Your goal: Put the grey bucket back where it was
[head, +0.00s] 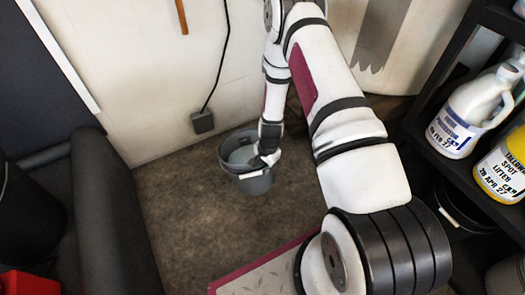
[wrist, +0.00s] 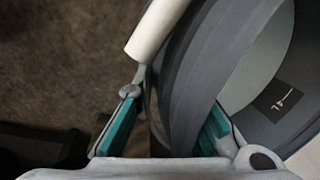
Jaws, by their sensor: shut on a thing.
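The grey bucket (head: 258,184) is near the wall in the head view, upright or nearly so, with its open top showing a paler inside. I cannot tell if it rests on the floor or hangs just above it. My gripper (head: 266,156) is at its right front rim, shut on the bucket. In the wrist view, the teal-padded fingers of my gripper (wrist: 172,108) lie on either side of the bucket's wall (wrist: 200,55). A white rod, perhaps the handle's grip, lies by the left finger. A dark label shows on the bucket at right.
A cable runs down the wall to a dark box (head: 202,122) behind the bucket. A black shelf (head: 425,150) at right holds a white jug (head: 465,115) and a yellow container (head: 503,170). Dark padded furniture (head: 110,215) stands at left. Brown floor (head: 190,215) in front is clear.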

